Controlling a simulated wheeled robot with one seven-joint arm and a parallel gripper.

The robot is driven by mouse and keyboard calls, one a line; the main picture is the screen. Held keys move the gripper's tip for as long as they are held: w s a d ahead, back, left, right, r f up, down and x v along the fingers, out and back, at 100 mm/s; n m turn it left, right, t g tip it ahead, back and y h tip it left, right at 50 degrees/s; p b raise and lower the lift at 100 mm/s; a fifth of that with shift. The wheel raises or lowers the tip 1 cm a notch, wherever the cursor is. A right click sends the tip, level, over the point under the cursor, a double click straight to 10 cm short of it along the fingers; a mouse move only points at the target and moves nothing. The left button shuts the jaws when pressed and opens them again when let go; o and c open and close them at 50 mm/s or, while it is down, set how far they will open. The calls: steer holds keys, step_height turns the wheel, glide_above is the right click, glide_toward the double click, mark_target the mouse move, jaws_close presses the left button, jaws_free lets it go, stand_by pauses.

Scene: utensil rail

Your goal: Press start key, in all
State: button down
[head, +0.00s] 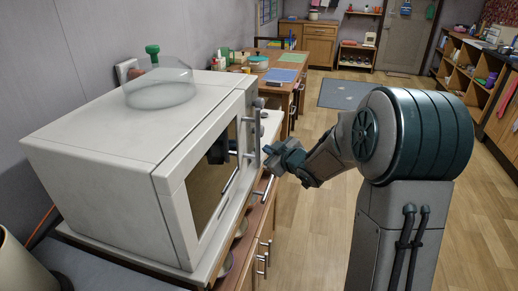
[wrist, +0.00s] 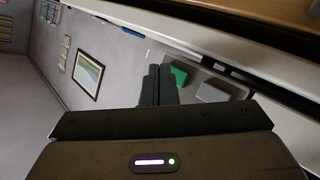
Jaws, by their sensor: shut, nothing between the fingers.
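The white microwave (head: 130,160) stands on the counter at the left in the head view, its dark-windowed door facing right. A vertical bar handle (head: 254,135) is at the far end of its front, by the control strip with round knobs (head: 258,103). I cannot make out a start key there. My gripper (head: 268,155) is at the far end of the front, close to the handle; I cannot tell whether it touches. In the wrist view its fingers (wrist: 157,84) are together and empty. A green patch (wrist: 180,75) shows beside the fingertips; I cannot tell what it is.
A clear dome with a green knob (head: 158,84) sits on top of the microwave. Drawers with bar handles (head: 263,255) are below the counter. A wooden table (head: 275,85) with mats and a pot stands beyond. The floor (head: 310,220) at the right of the counter is clear.

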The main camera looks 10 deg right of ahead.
steer(key=shift+w+a, duration=0.15)
steer(key=shift+a, duration=0.15)
